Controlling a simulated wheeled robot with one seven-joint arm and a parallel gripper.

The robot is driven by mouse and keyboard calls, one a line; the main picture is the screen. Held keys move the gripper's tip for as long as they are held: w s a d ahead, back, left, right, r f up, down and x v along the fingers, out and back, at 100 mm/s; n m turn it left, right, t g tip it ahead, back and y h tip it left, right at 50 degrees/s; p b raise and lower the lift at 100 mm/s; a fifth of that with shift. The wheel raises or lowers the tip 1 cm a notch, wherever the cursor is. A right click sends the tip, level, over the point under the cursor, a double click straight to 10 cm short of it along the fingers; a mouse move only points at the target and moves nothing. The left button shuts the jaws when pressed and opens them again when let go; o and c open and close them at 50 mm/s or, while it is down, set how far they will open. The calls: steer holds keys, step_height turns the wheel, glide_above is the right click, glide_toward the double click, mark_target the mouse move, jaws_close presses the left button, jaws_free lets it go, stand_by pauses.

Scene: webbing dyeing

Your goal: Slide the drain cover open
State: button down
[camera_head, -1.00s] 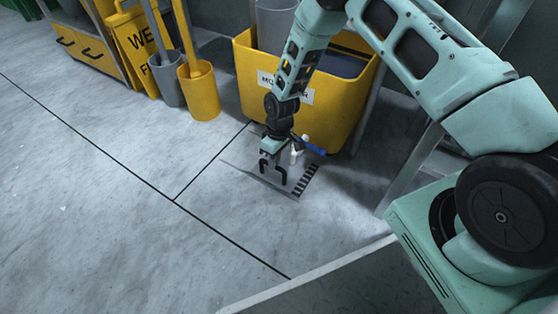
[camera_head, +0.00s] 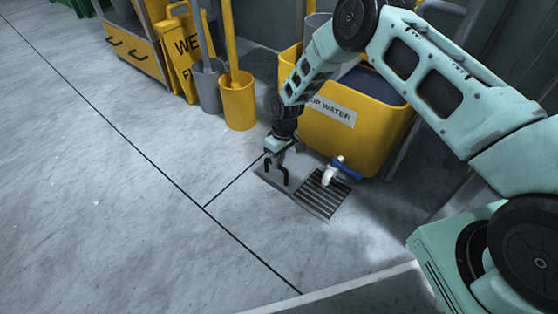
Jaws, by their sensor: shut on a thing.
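The drain cover (camera_head: 290,194) is a flat dark grey plate on the floor. It lies to the left of the slotted drain grate (camera_head: 322,194), much of which shows bare. My gripper (camera_head: 276,167) points down over the plate and is shut on the cover, at what looks like its dark handle. The exact contact is too small to make out.
A yellow mop water bin (camera_head: 345,135) stands just behind the drain. A white tap with a blue lever (camera_head: 340,171) sits over the grate's back edge. A yellow bucket (camera_head: 238,102), a grey bucket (camera_head: 208,88) and a wet floor sign (camera_head: 183,60) stand at back left. Floor at left is clear.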

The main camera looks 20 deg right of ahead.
steer(key=c, duration=1.4)
jaws_free()
steer(key=shift+r, duration=0.1)
step_height(320, 180, up, 17)
steer(key=w+d+p, duration=0.2)
steer(key=p, duration=0.7)
steer(key=shift+d, duration=0.4)
steer(key=s+a+r+p, duration=0.1)
steer(key=s+a+r, duration=0.2)
steer(key=s+r, duration=0.35)
steer(key=s+a+r+p, duration=0.2)
steer(key=s+a+r, duration=0.1)
steer(key=r, duration=0.7)
steer(key=s+a+r+p, duration=0.1)
steer(key=s+a+r, duration=0.2)
steer(key=s+r, duration=0.35)
steer(key=s+d+r+t+h+p, duration=0.1)
steer(key=s+d+r+p, duration=0.15)
steer(key=s+r, duration=0.6)
steer(key=s+d+r+p, duration=0.1)
steer(key=s+d+r, duration=0.3)
steer(key=s, duration=0.8)
step_height(320, 180, up, 39)
steer(key=a+p, duration=0.1)
steer(key=p, duration=3.6)
steer(key=shift+p, duration=0.35)
